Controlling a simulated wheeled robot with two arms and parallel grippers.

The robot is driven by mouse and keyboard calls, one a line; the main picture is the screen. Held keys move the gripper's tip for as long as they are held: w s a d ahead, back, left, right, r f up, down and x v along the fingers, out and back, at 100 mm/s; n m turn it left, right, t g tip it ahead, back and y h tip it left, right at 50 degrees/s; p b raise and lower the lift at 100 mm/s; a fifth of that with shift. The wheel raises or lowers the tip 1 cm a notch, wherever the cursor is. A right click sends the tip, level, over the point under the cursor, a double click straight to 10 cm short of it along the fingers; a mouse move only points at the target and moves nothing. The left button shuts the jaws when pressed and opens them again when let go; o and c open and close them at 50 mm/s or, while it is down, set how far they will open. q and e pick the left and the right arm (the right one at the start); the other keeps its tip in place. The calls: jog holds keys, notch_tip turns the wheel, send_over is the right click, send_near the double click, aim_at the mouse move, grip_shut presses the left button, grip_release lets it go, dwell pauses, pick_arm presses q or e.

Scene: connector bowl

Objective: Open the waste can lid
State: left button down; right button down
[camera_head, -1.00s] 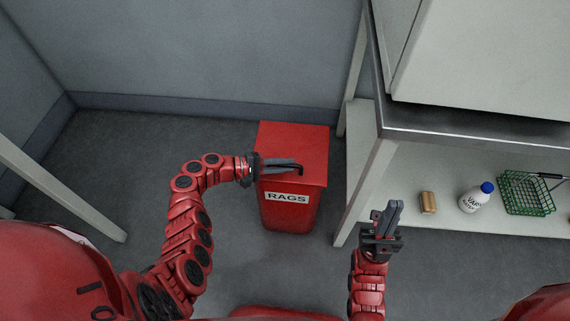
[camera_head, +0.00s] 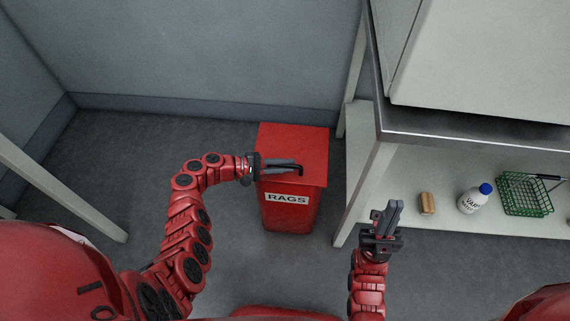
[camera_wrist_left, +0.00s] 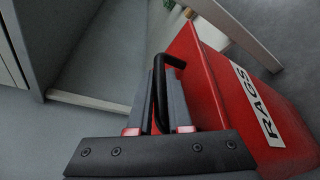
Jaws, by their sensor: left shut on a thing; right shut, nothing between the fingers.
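The red waste can (camera_head: 290,213) with a white RAGS label stands on the floor, its flat red lid (camera_head: 293,144) down. A black handle (camera_head: 300,168) sits at the lid's front part. My left gripper (camera_head: 296,167) comes in from the left over the lid and is shut on the handle. In the left wrist view the black handle (camera_wrist_left: 160,88) runs between the two fingers, beside the can's red side (camera_wrist_left: 215,100). My right gripper (camera_head: 394,206) is shut and empty, pointing up, to the right of the can and apart from it.
A steel-topped table (camera_head: 470,138) with a lower shelf stands right of the can, its leg close by. On the shelf are a tan block (camera_head: 427,203), a white bottle (camera_head: 474,199) and a green wire basket (camera_head: 526,195). The floor left of the can is clear.

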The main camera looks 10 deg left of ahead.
aim_at(287, 156)
pick_arm(q)
jog(key=shift+n+g, duration=0.5)
jog(key=shift+n, duration=0.3)
jog(key=r+p, duration=0.1)
jog(key=w+r+p, duration=0.1)
jog(key=r+p, duration=0.2)
jog(key=r, duration=0.1)
jog(key=shift+w+p, duration=0.3)
jog(key=shift+p, duration=0.1)
jog(key=w+r+n+g, duration=0.1)
jog(key=w+r+n, duration=0.1)
jog(key=w+r, duration=0.3)
jog(key=shift+r+y+b, duration=0.3)
jog(key=shift+r+y, duration=0.1)
jog(key=shift+r, duration=0.2)
jog(key=c, duration=0.8)
grip_release()
jog(key=shift+c, duration=0.2)
